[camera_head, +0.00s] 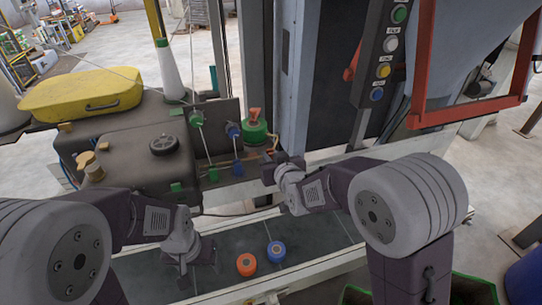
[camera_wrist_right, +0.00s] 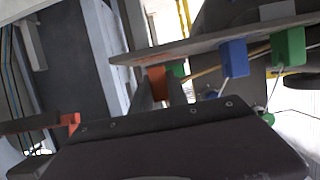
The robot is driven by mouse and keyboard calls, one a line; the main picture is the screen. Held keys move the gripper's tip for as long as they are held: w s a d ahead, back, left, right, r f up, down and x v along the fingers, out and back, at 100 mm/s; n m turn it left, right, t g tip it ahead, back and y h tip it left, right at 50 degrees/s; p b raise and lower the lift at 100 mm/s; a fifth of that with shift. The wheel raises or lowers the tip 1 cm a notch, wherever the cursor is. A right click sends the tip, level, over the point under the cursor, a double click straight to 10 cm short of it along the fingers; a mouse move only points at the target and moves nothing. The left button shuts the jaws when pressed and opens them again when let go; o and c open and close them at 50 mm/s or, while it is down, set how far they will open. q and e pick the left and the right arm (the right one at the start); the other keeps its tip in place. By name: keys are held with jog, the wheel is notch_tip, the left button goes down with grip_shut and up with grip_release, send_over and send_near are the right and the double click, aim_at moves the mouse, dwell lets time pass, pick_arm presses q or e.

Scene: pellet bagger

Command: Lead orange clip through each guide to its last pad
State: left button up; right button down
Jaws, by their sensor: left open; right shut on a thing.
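My right gripper (camera_head: 272,172) is shut at the right end of the machine's guide area. In the right wrist view its two fingers (camera_wrist_right: 158,92) are closed on a small orange piece, which I take for the orange clip (camera_wrist_right: 157,82). In the head view the clip is hidden by the gripper. Green (camera_head: 196,118) and blue (camera_head: 233,130) blocks stand on the upright plate, with cords running down to a lower green block (camera_head: 213,174) and blue block (camera_head: 238,168). Which guides or pads belong to orange I cannot tell. My left gripper (camera_head: 188,268) is open and empty above the dark belt.
An orange puck (camera_head: 246,265) and a blue puck (camera_head: 276,251) lie on the dark belt (camera_head: 325,235). A green spool with an orange top (camera_head: 254,115) stands behind my right gripper. A yellow case (camera_head: 80,92) lies at left. A button panel (camera_head: 385,55) hangs at right.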

jog(key=shift+f+b, duration=0.6)
jog(key=c, duration=1.2)
grip_release()
jog(key=b+v, duration=0.1)
jog(key=v, duration=0.8)
jog(key=shift+r, duration=0.1)
